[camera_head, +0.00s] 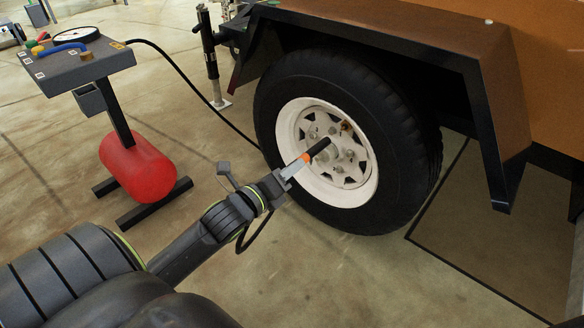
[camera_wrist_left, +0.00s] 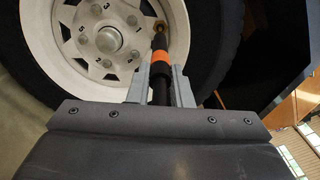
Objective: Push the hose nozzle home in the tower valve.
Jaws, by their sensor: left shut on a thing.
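My left gripper (camera_head: 296,166) is shut on the hose nozzle (camera_head: 319,147), a black cylinder with an orange band. The nozzle points at the white wheel rim. In the left wrist view the nozzle (camera_wrist_left: 160,67) lies between the two grey fingers (camera_wrist_left: 161,85), its tip towards the rim. A small brownish valve (camera_wrist_left: 159,25) shows just beyond the tip, and in the head view the valve (camera_head: 346,127) is up and right of the tip, with a small gap in the picture. Whether they touch I cannot tell. My right gripper is not in view.
The black tyre (camera_head: 408,150) with its white rim (camera_head: 340,192) stands under a dark fender (camera_head: 380,42). A stand with a gauge panel (camera_head: 75,68) and red tank (camera_head: 138,165) is at left. A black hose (camera_head: 190,88) runs from it towards the wheel.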

